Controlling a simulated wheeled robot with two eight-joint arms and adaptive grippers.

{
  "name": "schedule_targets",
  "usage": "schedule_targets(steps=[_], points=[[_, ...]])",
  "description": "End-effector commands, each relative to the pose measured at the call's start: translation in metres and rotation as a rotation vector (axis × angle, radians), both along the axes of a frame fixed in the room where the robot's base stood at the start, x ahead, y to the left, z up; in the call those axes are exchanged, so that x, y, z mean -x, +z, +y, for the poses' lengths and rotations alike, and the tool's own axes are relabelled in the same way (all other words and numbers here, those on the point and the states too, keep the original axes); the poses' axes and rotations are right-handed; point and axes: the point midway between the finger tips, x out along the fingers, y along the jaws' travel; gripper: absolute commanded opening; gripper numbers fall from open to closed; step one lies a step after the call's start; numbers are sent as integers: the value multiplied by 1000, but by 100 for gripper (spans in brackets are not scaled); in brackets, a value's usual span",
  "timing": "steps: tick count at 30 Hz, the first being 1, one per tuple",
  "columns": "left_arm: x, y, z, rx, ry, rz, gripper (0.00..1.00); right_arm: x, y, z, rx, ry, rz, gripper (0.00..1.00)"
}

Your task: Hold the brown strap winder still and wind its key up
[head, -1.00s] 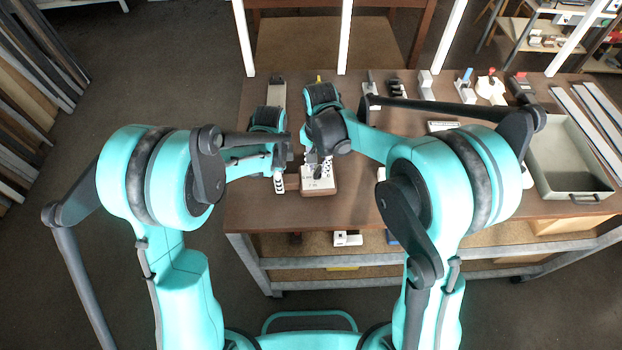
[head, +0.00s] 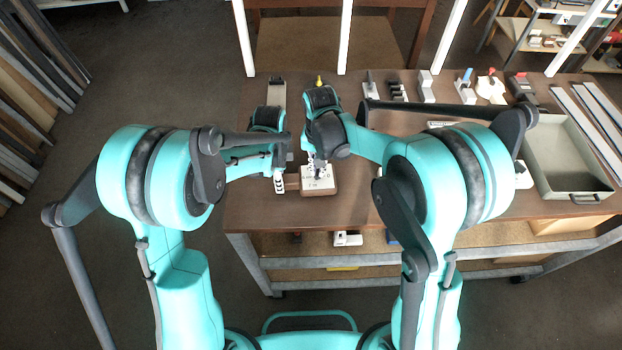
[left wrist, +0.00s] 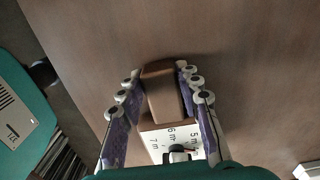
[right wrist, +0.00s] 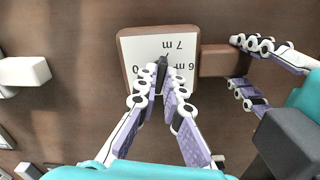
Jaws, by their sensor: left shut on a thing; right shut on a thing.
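The brown strap winder (head: 318,188) lies on the bench, with a white dial face (right wrist: 140,46) marked in metres, "6 m" and "7 m" legible in the right wrist view. A brown tab (left wrist: 160,95) sticks out from its side. My left gripper (left wrist: 158,82) is shut on this tab, one finger row on each side. My right gripper (right wrist: 162,76) is shut on the small dark key (right wrist: 162,63) at the middle of the dial. The fingers hide most of the key and part of the face. In the head view both grippers meet at the winder.
A row of small fixtures stands along the bench's back edge, including a red-topped white one (head: 491,88). A grey tray (head: 540,180) and pale profiles (head: 590,120) lie at the right. A white block (right wrist: 22,72) is near the winder.

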Motion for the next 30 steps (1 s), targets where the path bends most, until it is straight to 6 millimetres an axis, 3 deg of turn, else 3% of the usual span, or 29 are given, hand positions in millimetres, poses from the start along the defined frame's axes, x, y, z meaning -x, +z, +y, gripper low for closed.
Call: schedule_targets(steps=[6, 17, 24, 30], points=[[0, 0, 0, 0, 0, 0, 0, 0, 0, 0, 0, 249, 0, 0], [0, 0, 0, 0, 0, 0, 0, 0, 0, 0, 0, 310, 0, 0], [0, 0, 0, 0, 0, 0, 0, 0, 0, 0, 0, 666, 0, 0], [0, 0, 0, -1, 0, 0, 0, 0, 0, 0, 0, 795, 0, 0]])
